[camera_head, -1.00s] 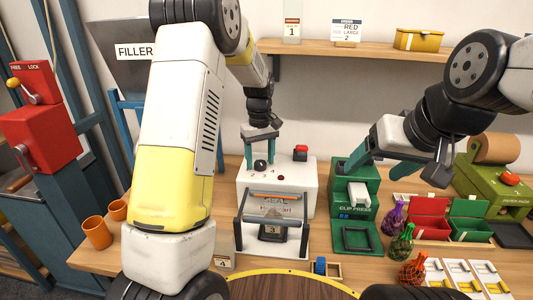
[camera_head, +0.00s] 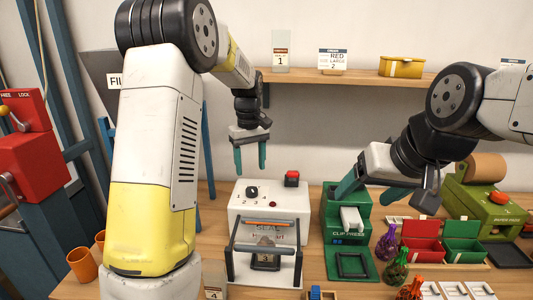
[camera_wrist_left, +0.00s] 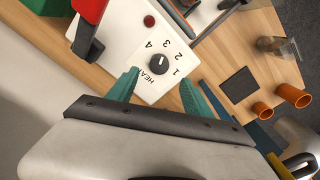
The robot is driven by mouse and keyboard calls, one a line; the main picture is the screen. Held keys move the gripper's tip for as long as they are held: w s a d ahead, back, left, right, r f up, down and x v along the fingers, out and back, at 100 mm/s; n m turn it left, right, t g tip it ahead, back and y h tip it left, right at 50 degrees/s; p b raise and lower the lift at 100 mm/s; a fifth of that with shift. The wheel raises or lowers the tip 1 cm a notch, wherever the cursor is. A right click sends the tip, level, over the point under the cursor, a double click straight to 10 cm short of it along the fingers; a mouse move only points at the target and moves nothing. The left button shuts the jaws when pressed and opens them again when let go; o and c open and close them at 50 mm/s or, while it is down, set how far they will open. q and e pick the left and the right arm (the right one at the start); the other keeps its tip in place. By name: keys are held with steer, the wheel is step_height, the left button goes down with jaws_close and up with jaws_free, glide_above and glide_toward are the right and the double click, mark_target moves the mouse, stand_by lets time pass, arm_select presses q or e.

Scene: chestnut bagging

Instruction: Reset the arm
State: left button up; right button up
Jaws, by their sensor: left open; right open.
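My left gripper (camera_head: 250,165) has two teal fingers spread apart with nothing between them. It points down above the white heat sealer (camera_head: 238,204) and is clear of the black dial (camera_head: 252,191). In the left wrist view my left gripper (camera_wrist_left: 158,82) is open, with the dial (camera_wrist_left: 159,65) and its heat numbers beyond the fingertips. My right gripper (camera_head: 370,194) is open and empty.
Red and green bins (camera_head: 463,240) and net bags (camera_head: 388,243) are at the right. Orange cups (camera_head: 82,264) stand left of my left arm. A shelf (camera_head: 340,77) runs along the wall above.

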arm_select(q)
steer(key=s+a+r+m+t+h, duration=0.2)
steer(key=s+r+m+t, duration=0.1)
steer(key=s+r, duration=0.9)
steer(key=s+f+m+t, duration=0.1)
steer(key=s+m+t, duration=0.2)
steer(key=s, duration=1.2)
steer(key=shift+s+a+f+m, duration=0.15)
steer(key=shift+s+f+m, duration=0.25)
steer(key=shift+m, duration=0.1)
